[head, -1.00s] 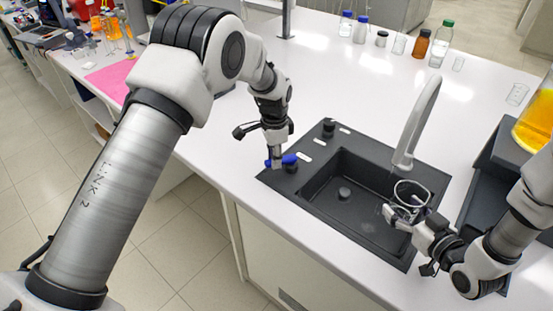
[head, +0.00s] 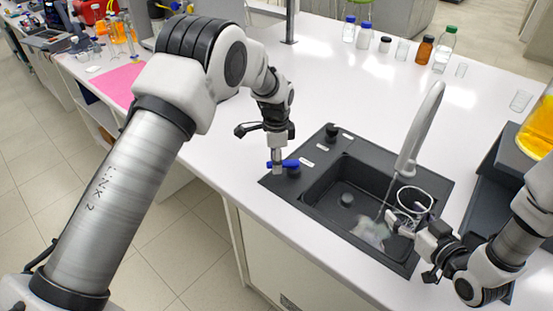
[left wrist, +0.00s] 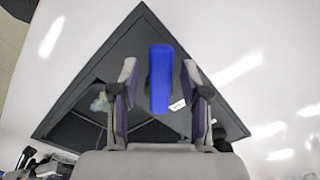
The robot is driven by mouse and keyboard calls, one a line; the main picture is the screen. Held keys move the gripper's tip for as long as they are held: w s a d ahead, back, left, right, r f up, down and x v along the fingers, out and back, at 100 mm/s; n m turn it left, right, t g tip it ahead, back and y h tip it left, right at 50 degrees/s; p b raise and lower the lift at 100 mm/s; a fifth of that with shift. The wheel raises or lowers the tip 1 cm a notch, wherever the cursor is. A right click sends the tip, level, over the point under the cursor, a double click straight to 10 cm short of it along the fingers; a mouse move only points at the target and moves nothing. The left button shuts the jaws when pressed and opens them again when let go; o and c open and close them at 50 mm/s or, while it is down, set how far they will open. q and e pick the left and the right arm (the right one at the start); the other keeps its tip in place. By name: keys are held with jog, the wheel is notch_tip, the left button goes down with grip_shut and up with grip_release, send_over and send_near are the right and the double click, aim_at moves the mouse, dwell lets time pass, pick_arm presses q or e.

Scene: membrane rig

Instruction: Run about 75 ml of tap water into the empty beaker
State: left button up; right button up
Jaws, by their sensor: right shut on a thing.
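The tap (head: 421,130) arches over the black sink (head: 325,185). A thin water stream (head: 384,203) falls from its spout and splashes on the basin floor. The clear beaker (head: 414,197) is held by my right gripper (head: 402,222), just right of the stream. The stream appears to pass beside it; I cannot see any water level inside. The blue tap handle (head: 290,162) is at the sink's left corner. My left gripper (head: 277,163) points down at it. In the left wrist view the handle (left wrist: 160,80) lies between the open fingers (left wrist: 161,88), with gaps on both sides.
Several bottles and glasses, including a green-capped bottle (head: 444,48) and a brown bottle (head: 424,50), stand along the back of the white counter (head: 340,95). A flask of orange liquid (head: 538,130) is at the right.

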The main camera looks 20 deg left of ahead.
pick_arm(q)
notch_tip(320, 180, up, 12)
dwell(0.6)
jog(key=shift+w, duration=0.1)
pick_arm(e)
jog(key=shift+w+a, duration=0.1)
jog(key=shift+w, duration=0.05)
jog(key=shift+c, duration=0.5)
jog(key=w+a, duration=0.4)
jog(key=w, duration=0.2)
jog(key=shift+s, duration=0.1)
pick_arm(q)
jog(key=shift+a, duration=0.1)
pick_arm(e)
jog(key=shift+a, duration=0.15)
